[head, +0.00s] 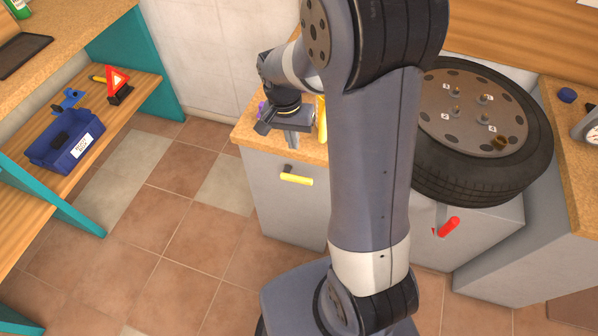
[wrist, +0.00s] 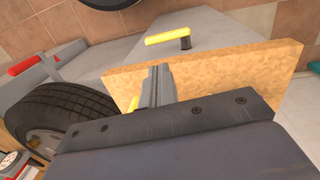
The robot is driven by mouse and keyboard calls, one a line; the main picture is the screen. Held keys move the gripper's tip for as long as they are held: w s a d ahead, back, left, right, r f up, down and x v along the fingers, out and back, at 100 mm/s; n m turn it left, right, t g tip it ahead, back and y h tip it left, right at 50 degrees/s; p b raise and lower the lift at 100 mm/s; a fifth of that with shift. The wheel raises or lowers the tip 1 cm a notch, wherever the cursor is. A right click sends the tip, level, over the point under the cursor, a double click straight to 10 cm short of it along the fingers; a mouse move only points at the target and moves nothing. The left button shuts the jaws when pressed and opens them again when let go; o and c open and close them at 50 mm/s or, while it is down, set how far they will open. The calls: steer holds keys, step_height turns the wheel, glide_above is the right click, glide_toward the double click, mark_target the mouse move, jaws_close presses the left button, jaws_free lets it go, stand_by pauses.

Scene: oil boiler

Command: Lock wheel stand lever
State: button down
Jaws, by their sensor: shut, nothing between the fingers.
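The wheel stand (head: 478,243) is a grey block at the right with a tyre (head: 435,170) lying flat on top. A red lever (head: 447,227) sticks out from the stand's front, slanting up to the right in the head view. The red lever (wrist: 26,63) also shows at the left edge of the wrist view. My gripper (head: 292,142) is shut and empty, above the wooden-topped cabinet left of the stand, well apart from the red lever. Its closed fingers (wrist: 157,75) point toward the cabinet top's edge in the wrist view.
A yellow handle (head: 297,180) projects from the cabinet front, below my gripper. The cabinet's wooden top (head: 250,133) partly holds a yellow item (head: 321,120). A blue bin (head: 65,145) sits on the left shelf. Tiled floor (head: 190,215) is clear before the cabinet.

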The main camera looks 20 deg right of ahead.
mark_target(300, 179)
steer(key=shift+m, duration=0.3)
steer(key=f, duration=0.4)
steer(key=d+f, duration=0.1)
steer(key=f, duration=0.4)
steer(key=s+f, duration=0.1)
steer(key=f, duration=0.4)
steer(key=shift+d, duration=0.15)
